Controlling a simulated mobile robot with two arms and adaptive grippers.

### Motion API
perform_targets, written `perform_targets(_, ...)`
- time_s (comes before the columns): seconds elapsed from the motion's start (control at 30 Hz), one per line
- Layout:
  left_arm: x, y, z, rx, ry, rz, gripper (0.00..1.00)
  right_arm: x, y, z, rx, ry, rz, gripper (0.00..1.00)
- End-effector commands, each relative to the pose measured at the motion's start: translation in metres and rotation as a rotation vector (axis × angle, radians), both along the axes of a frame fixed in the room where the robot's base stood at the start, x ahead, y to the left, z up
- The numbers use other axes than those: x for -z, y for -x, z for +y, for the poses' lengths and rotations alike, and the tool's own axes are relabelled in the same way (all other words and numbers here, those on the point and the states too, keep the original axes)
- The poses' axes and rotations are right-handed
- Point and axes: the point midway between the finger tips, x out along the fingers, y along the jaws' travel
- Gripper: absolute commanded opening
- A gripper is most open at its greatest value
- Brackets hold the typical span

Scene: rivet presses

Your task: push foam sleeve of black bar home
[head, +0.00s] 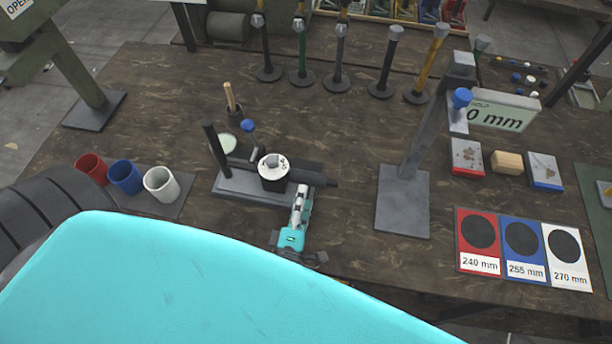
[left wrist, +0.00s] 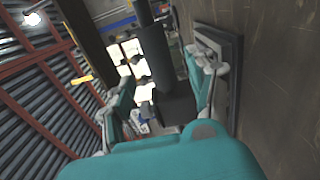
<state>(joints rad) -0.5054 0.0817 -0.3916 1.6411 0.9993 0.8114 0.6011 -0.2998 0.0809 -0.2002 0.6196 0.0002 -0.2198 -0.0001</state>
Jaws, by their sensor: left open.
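A dark bar lies level across a grey fixture (head: 235,186) left of the table's middle. A thicker dark length on it, seemingly the foam sleeve (head: 306,175), shows right of a white-topped black cylinder (head: 272,162). That cylinder hides part of the bar. My left gripper (head: 301,193) is at the near side of this thicker length. In the left wrist view, my left gripper (left wrist: 163,95) is open, with the thick dark cylinder (left wrist: 156,60) between its teal fingers. I cannot tell whether they touch it. My right gripper is out of view.
Red, blue and white cups (head: 160,184) stand left of the fixture. A grey post stand (head: 402,212) with a "0 mm" sign is to the right. Several upright bars stand at the back. My teal arm covers the near left.

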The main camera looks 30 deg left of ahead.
Motion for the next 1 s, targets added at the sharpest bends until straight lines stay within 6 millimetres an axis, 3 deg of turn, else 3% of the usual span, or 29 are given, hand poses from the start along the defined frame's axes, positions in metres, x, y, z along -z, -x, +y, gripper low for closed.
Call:
perform_targets(0.1, 0.001, 0.024, -0.006, 0.000, 0.001, 0.003, 0.58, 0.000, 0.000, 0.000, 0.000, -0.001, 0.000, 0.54)
perform_targets(0.3, 0.000, 0.048, -0.013, -0.001, 0.002, 0.002, 0.58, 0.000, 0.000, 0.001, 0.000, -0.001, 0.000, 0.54)
perform_targets(1.0, 0.000, 0.053, -0.014, -0.001, 0.000, 0.000, 0.58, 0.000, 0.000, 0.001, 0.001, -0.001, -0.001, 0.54)
